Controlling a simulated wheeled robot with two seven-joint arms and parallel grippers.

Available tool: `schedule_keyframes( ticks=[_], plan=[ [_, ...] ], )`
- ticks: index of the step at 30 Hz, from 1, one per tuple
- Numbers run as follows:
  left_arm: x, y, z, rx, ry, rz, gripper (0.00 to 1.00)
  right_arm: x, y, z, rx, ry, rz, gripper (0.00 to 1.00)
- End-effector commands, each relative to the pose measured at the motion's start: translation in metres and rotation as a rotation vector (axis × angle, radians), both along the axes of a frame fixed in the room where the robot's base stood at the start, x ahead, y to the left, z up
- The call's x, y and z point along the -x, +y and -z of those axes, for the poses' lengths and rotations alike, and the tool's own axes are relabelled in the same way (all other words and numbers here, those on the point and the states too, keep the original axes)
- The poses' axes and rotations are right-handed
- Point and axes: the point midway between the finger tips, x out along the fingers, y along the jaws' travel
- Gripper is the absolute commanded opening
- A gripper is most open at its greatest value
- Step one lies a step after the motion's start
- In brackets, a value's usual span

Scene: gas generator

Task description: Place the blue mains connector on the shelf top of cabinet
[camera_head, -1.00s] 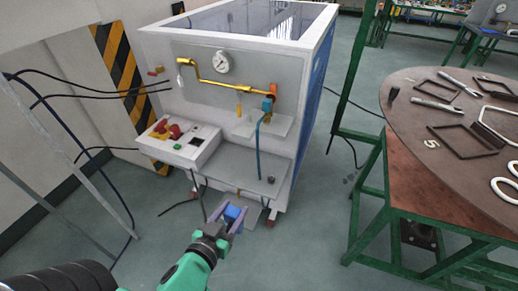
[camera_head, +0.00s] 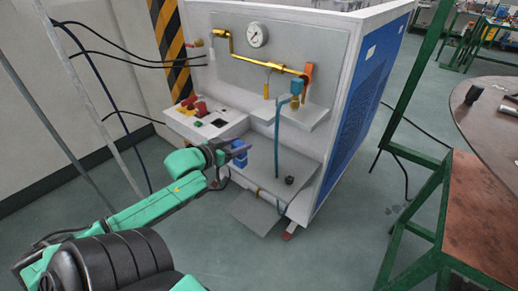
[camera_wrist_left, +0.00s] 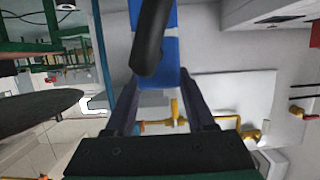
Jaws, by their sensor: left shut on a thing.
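The blue mains connector (camera_head: 240,154) is held in my left gripper (camera_head: 236,148), which is shut on it. In the left wrist view the blue connector (camera_wrist_left: 170,55) sits between the two fingers, with a thick black piece in front of part of it. In the head view, the gripper and connector appear at the left front of the cabinet's lower shelf top (camera_head: 290,168), beside the control panel. I cannot tell whether the connector touches the shelf. The white cabinet (camera_head: 345,100) stands upright behind it. My right gripper is not in view.
A small black knob (camera_head: 289,180) and a blue-green hose (camera_head: 277,140) are on the shelf. The control panel (camera_head: 205,125) with red knobs is at its left. A gauge (camera_head: 257,35) and yellow pipe (camera_head: 265,64) are above. A round table (camera_head: 490,125) stands at right.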

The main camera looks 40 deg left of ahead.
Motion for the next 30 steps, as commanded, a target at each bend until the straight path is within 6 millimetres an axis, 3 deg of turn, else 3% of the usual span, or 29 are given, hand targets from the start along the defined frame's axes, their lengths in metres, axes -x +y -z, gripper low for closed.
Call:
schedule_keyframes(
  ticks=[3, 9, 13, 24, 30],
  plan=[
    [-0.035, 0.001, 0.002, -0.003, -0.006, 0.002, 0.00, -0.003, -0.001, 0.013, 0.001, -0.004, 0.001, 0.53],
    [-0.081, 0.003, 0.000, -0.003, -0.004, -0.001, 0.00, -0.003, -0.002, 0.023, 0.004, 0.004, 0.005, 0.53],
    [-0.105, 0.003, 0.000, -0.002, -0.004, -0.002, 0.00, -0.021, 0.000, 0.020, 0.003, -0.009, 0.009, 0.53],
    [-0.105, 0.002, 0.068, 0.003, 0.001, -0.001, 0.00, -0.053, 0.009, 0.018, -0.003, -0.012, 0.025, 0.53],
    [-0.109, 0.002, 0.071, 0.000, 0.000, 0.001, 0.00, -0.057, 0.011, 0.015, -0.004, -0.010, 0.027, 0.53]
  ],
)
